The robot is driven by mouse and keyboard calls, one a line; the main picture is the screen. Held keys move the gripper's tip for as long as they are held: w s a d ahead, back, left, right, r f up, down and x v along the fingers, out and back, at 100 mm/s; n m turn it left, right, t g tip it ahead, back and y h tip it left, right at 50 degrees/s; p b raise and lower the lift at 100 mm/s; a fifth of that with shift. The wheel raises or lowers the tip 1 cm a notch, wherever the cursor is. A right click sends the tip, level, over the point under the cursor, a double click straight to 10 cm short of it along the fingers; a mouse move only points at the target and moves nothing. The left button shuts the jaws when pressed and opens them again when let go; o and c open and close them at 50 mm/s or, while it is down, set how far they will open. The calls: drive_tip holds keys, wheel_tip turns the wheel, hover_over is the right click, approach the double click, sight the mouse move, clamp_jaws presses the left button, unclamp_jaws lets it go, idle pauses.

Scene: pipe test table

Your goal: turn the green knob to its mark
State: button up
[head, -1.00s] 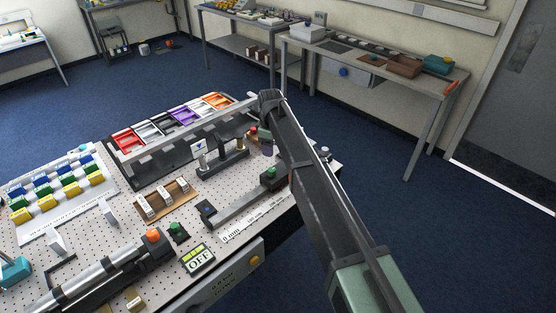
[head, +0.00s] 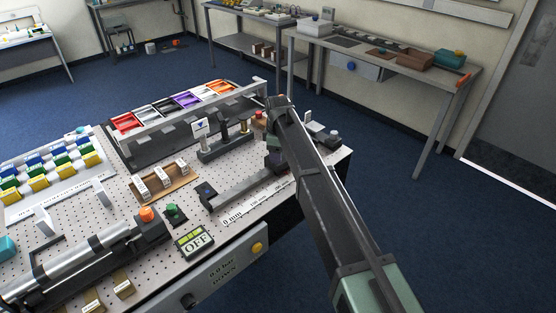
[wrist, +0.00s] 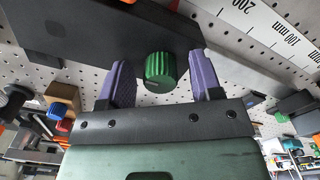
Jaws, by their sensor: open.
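A ribbed green knob (wrist: 160,70) shows in the wrist view, on a dark carriage of the rail beside the millimetre scale. My gripper (wrist: 162,62) is open, with one purple finger on each side of the knob. A gap shows between the knob and each finger. In the head view my gripper (head: 273,160) is at the far part of the rail (head: 238,188), and the arm's end hides the knob there. I cannot make out the knob's mark. Another green knob (head: 173,210) on a black base stands nearer the front.
A small holder with upright posts (head: 225,142) stands just left of my gripper. Coloured bins (head: 170,106) line the back. An orange-knobbed cylinder (head: 100,255) lies at the front left, near the OFF display (head: 194,241). Floor is clear to the right.

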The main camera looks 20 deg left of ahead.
drive_tip(key=shift+r, duration=0.1)
drive_tip(key=shift+c, duration=0.2)
drive_tip(key=c, duration=0.9)
drive_tip(key=shift+m, duration=0.3)
drive_tip(key=m, duration=0.8)
drive_tip(key=shift+s+m, duration=0.1)
drive_tip(key=shift+m, duration=0.3)
drive_tip(key=m, duration=0.4)
drive_tip(key=shift+m, duration=2.2)
